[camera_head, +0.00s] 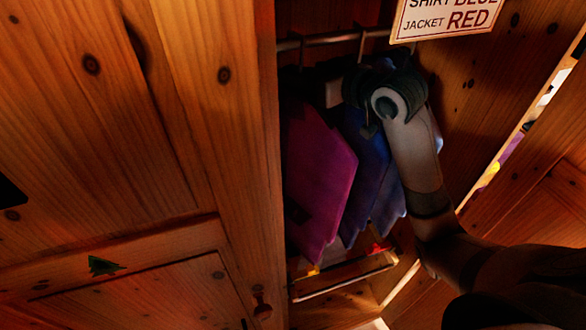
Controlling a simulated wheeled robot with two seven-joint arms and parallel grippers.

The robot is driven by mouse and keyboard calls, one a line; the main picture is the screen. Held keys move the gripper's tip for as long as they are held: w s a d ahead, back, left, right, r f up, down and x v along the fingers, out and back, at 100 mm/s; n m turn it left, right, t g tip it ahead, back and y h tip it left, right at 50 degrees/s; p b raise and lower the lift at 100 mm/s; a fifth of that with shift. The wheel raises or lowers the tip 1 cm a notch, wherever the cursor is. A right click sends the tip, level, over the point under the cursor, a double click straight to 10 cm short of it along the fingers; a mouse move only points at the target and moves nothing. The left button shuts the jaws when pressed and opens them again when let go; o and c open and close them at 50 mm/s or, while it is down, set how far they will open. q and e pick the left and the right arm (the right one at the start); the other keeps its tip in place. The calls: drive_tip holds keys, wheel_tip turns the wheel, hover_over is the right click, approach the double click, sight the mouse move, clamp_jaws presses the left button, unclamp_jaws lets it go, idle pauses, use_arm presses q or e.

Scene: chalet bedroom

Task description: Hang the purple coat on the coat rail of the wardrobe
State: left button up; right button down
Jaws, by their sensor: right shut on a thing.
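The purple coat (320,185) hangs down inside the wardrobe, at the left end of the opening. The coat rail (325,39) runs across the top of the opening, with hanger hooks near it. My right gripper (338,93) is inside the wardrobe below the rail, at the top of the purple coat. It is shut on the coat, but its fingertips and the grip are dark and partly hidden. I cannot tell whether the coat's hook is over the rail. My left gripper is out of view.
Blue clothes (367,170) hang close to the right of the coat, partly behind my right arm. A sign (447,19) is on the inner wall. The wooden wardrobe front (215,120) bounds the opening at left. A low ledge (345,281) crosses below the clothes.

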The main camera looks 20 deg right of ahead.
sight(303, 63)
drive_tip(key=shift+w+d+r, duration=0.1)
drive_tip(key=shift+d+r, duration=0.05)
drive_tip(key=shift+r, duration=0.65)
drive_tip(key=shift+w+d+r, duration=0.1)
drive_tip(key=shift+r, duration=0.65)
drive_tip(key=shift+a+m+t+h, duration=0.1)
drive_tip(key=shift+m+t+h, duration=0.2)
drive_tip(key=shift+w+f+m+t+h, duration=0.1)
drive_tip(key=shift+m+t+h, duration=0.4)
drive_tip(key=shift+m+h, duration=1.9)
drive_tip(key=shift+d+n+h, duration=0.3)
drive_tip(key=d, duration=0.8)
drive_tip(key=shift+d, duration=0.25)
drive_tip(key=shift+f, duration=0.1)
